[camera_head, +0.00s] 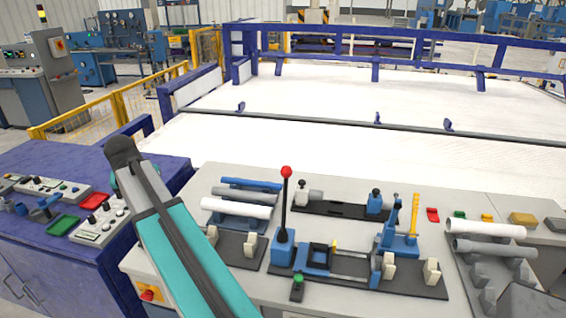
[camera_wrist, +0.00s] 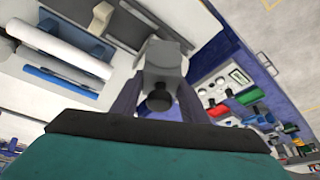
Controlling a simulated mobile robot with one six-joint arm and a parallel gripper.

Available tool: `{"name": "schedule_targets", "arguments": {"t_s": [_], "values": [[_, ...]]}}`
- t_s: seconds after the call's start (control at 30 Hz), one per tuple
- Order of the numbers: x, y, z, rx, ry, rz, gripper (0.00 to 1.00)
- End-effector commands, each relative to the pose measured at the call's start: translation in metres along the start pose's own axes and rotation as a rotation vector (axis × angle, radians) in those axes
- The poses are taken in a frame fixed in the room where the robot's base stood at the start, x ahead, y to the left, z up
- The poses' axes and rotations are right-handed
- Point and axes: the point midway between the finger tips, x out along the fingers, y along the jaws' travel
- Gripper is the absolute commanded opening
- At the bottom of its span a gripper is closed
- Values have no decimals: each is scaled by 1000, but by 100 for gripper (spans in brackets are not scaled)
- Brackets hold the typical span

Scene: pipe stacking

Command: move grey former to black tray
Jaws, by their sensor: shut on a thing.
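In the wrist view my gripper (camera_wrist: 158,92) is shut on the grey former (camera_wrist: 166,58), a grey block with a dark round end towards the camera. The former is held between the two dark fingers, above the gap between the bench and the purple cabinet. In the head view my arm hides the gripper and the held former. I cannot tell for sure which dark thing is the black tray. Black base plates (camera_head: 335,209) lie on the bench in the head view.
The purple cabinet (camera_head: 30,235) at left carries a red tray (camera_head: 94,201), a green tray (camera_head: 63,225) and control panels. The bench holds a white pipe (camera_head: 236,208), a blue pipe (camera_head: 250,185) and a tall red-knobbed lever (camera_head: 286,200). More pipes (camera_head: 485,229) lie at right.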

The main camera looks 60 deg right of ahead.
Motion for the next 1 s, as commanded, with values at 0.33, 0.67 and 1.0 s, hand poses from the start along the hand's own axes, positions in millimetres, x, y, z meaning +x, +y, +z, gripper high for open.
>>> {"name": "schedule_targets", "arguments": {"t_s": [0.33,0.67,1.0], "values": [[28,116,-59,364,0,151,2],[47,233,-92,699,0,290,2],[60,358,-106,1035,0,430,2]]}}
